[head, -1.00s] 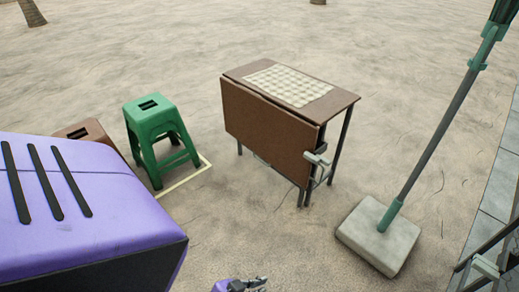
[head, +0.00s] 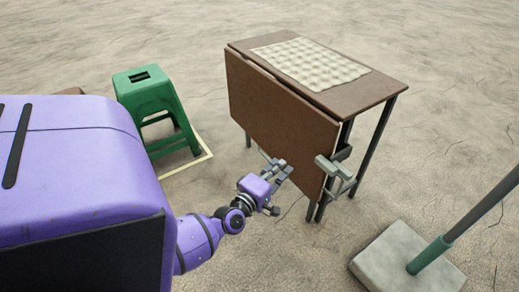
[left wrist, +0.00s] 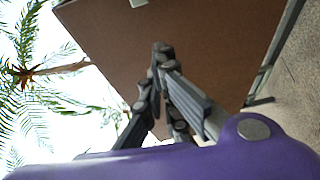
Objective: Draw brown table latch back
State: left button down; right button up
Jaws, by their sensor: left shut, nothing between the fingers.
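The brown folding table (head: 385,86) stands upright with its brown leaf (head: 275,112) hanging down in front. A grey-green latch (head: 337,170) sits at the leaf's right edge. My left gripper (head: 279,166) is shut and empty in front of the leaf's lower part, to the left of the latch and apart from it. In the left wrist view, the shut fingers (left wrist: 162,52) point at the brown leaf (left wrist: 195,35), which fills the middle. A small pale piece at the top edge there is cut off; I cannot tell what it is. My right gripper is not seen.
A checked cloth (head: 309,62) lies on the tabletop. A green stool (head: 150,98) stands to the left of the table. A pale block base (head: 395,268) with a grey-green pole (head: 470,220) stands at the lower right. Sandy ground between them is clear.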

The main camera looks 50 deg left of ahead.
pick_arm(q)
jog(key=shift+s+d+r+n, duration=0.1)
jog(key=shift+s+r+n, duration=0.2)
jog(key=shift+s, duration=0.15)
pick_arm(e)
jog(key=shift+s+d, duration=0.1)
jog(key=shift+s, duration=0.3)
pick_arm(q)
jog(key=shift+f, duration=0.1)
jog(key=w+d+b, duration=0.1)
jog(key=w, duration=0.8)
jog(key=shift+w+d, duration=0.2)
jog(key=shift+w, duration=0.05)
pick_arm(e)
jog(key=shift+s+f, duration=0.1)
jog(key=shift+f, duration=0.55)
